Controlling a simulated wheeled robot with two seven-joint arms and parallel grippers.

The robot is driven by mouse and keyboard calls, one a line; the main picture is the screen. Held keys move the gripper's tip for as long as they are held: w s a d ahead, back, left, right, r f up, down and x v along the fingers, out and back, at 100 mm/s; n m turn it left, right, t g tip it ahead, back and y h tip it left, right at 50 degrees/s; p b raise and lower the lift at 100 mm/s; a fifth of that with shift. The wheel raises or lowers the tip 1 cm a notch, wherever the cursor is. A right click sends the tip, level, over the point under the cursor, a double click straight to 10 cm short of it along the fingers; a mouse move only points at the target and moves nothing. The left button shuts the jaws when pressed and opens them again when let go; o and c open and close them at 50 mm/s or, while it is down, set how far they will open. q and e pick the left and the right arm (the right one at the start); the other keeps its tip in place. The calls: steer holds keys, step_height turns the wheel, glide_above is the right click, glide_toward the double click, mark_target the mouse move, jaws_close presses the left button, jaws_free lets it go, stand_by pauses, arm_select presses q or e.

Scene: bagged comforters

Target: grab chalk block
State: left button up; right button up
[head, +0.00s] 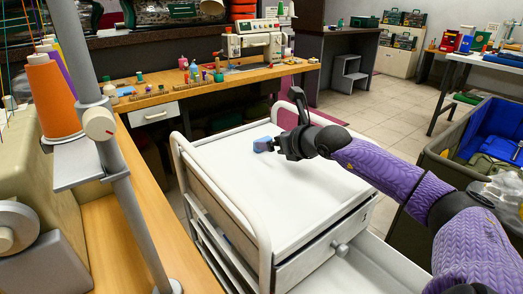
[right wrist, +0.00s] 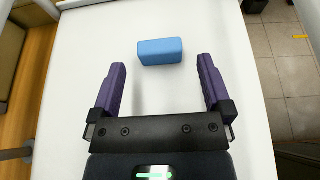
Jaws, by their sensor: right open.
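A small blue chalk block (head: 263,144) lies on the white top of a cart (head: 225,165) in the head view. In the right wrist view the chalk block (right wrist: 160,51) lies just beyond the fingertips, between their lines and a little left of the middle. My right gripper (head: 276,144) is open, with its two purple fingers (right wrist: 161,62) spread wider than the block. It is beside the block in the head view and holds nothing. My left gripper is not in view.
The cart has raised white rails and an open drawer (head: 350,265) at the front. A sewing table (head: 205,82) stands behind it. A grey bin (head: 450,150) with bagged items is at right. Thread cones (head: 52,100) stand at left. The cart top is otherwise clear.

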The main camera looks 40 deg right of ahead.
mark_target(263, 139)
steer(key=b+x, duration=0.2)
steer(key=x, duration=0.2)
steer(key=shift+s+f, duration=0.15)
steer(key=shift+f, duration=0.05)
steer(key=shift+w+f+b, duration=0.1)
steer(key=shift+w+b, duration=0.35)
steer(key=shift+w, duration=0.2)
steer(key=c, duration=1.1)
steer(key=shift+c, duration=0.2)
